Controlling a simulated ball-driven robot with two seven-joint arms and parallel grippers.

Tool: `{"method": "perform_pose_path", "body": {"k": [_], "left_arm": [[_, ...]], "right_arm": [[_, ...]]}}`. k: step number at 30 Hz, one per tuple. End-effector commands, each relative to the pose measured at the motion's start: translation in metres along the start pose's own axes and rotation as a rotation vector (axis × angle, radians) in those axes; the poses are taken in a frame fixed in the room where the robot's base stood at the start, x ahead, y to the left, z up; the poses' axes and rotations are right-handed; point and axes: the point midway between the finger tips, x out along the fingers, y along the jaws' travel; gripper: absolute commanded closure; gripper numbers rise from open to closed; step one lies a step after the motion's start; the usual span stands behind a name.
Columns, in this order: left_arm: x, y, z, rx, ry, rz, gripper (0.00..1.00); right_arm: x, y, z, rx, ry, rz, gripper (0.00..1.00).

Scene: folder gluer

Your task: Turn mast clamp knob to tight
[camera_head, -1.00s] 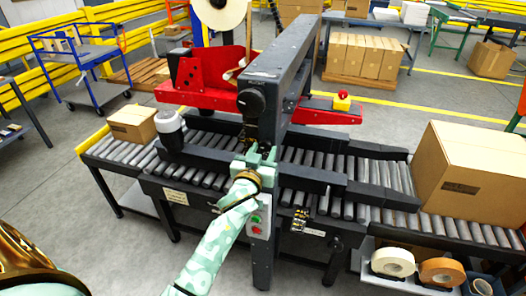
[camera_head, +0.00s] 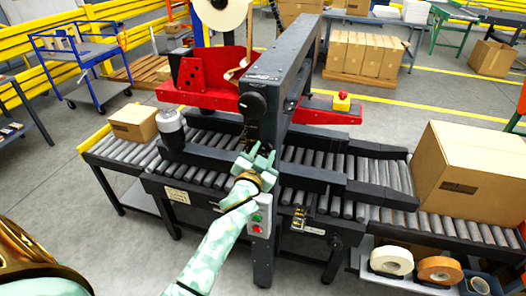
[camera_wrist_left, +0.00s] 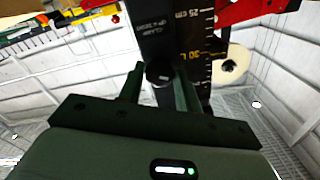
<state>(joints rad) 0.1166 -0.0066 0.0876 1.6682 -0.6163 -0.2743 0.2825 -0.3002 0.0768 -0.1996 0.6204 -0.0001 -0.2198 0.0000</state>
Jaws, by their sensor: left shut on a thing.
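The mast (camera_head: 252,130) of the machine stands over the roller conveyor. In the left wrist view the dark mast (camera_wrist_left: 170,30) carries a centimetre scale and white lettering that includes "CLAMP". A small dark round knob (camera_wrist_left: 160,73) sits on it, between my fingers. My left gripper (camera_head: 260,158) reaches the mast from the front, and it also shows in the left wrist view (camera_wrist_left: 160,85), its two green fingers on either side of the knob, shut on it. In the head view the fingers and mast hide the knob. My right gripper is out of view.
A larger black round knob (camera_head: 252,104) sits higher on the machine head. A red frame (camera_head: 205,75) is behind. A small carton (camera_head: 134,122) lies on the left rollers and a large carton (camera_head: 470,170) on the right. A button box (camera_head: 258,218) is below my gripper.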

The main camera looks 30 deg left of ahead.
Motion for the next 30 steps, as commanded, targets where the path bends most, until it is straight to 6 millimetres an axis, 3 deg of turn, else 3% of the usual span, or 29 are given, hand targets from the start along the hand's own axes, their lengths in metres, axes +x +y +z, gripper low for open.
{"method": "perform_pose_path", "body": {"k": [30], "left_arm": [[0.000,-0.002,-0.001,0.932,0.001,0.000,0.89]], "right_arm": [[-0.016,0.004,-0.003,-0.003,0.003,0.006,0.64]]}}
